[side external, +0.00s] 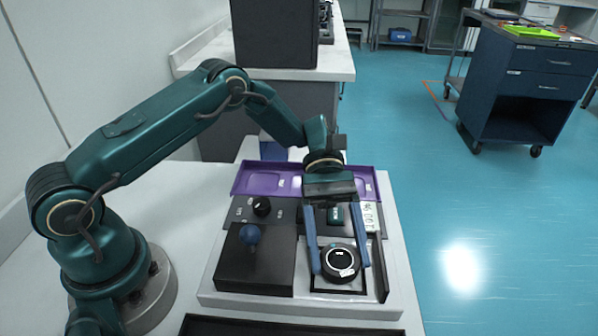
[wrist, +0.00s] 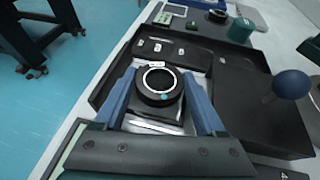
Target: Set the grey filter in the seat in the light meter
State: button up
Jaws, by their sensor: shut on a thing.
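The filter (side external: 341,261) is a dark round disc with a pale ring on its top and a small white label. It also shows in the wrist view (wrist: 160,84), with a grey centre and a teal dot on its side. My gripper (side external: 341,268) points down, its two blue fingers shut on the disc from both sides. The disc looks roughly level. Below it is a black-framed station (side external: 322,288), which I take to be the light meter. The disc hides the seat, and I cannot tell whether it touches it.
A dark box with a blue ball knob (side external: 251,234) stands left of the station. A black upright wall (side external: 380,268) runs along its right side. A purple tray (side external: 250,180) lies behind, and a black tray (side external: 290,325) lies in front.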

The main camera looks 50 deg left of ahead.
jog(key=shift+f, duration=0.35)
jog(key=shift+f, duration=0.1)
jog(key=o, duration=1.1)
